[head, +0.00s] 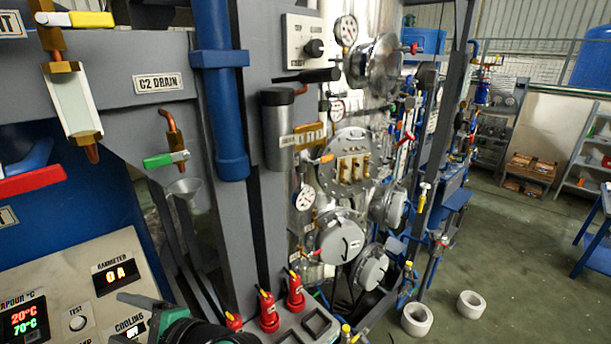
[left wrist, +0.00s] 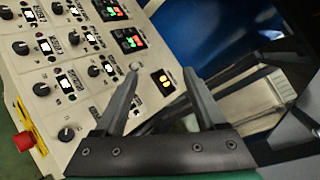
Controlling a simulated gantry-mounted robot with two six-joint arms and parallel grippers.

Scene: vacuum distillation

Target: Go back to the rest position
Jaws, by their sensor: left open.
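My left gripper (head: 120,318) is at the bottom left of the head view, in front of the control panel, partly cut off by the lower edge. In the left wrist view the left gripper (left wrist: 160,74) shows its two fingers spread apart, with nothing between them. The control panel (left wrist: 60,88) lies beyond the fingertips, with knobs, displays and a round button near the left fingertip. The fingers appear apart from the panel. My right gripper is in neither view.
The panel (head: 58,288) has lit displays. Above it are the C2 drain tap (head: 165,158) and a funnel (head: 184,187). Gauges and flanged vessels fill the middle. Open floor (head: 510,270) lies right, with two white rings (head: 417,320).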

